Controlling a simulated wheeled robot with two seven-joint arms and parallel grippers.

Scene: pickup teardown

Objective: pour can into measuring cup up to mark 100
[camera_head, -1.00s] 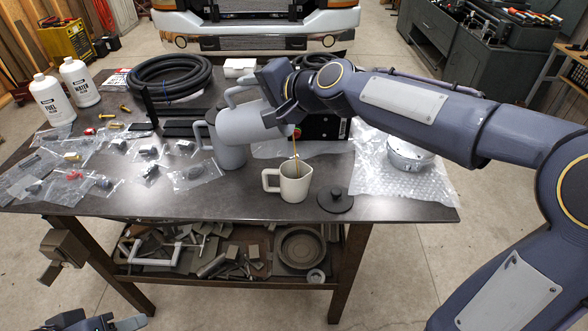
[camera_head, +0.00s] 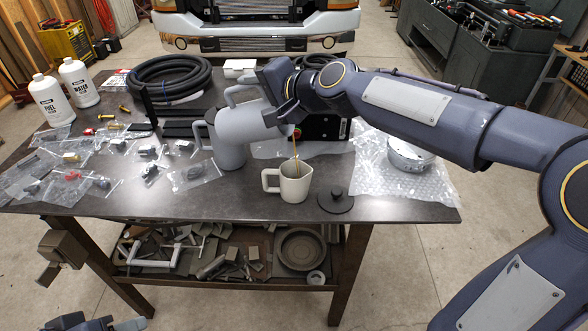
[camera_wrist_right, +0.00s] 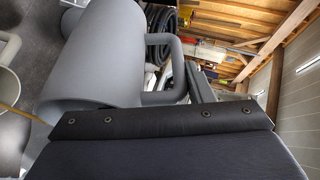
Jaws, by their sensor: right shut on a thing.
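My right gripper (camera_head: 284,100) is shut on a grey can (camera_head: 247,122) and holds it tipped on its side above the table. A thin brown stream runs from the can's right end down into the beige measuring cup (camera_head: 294,184). The cup stands upright with its handle to the left; its mark and liquid level cannot be read. In the right wrist view the can (camera_wrist_right: 105,55) shows with its handle to the right, and the stream at the left. Part of my left arm shows at the bottom left; its fingers are not clear.
A second grey vessel (camera_head: 228,152) stands behind the cup, partly hidden by the can. A black lid (camera_head: 336,201) lies right of the cup. A metal round part (camera_head: 408,155) sits on bubble wrap. Bagged small parts (camera_head: 75,172), two white bottles (camera_head: 79,84) and a black hose (camera_head: 170,78) lie left and behind.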

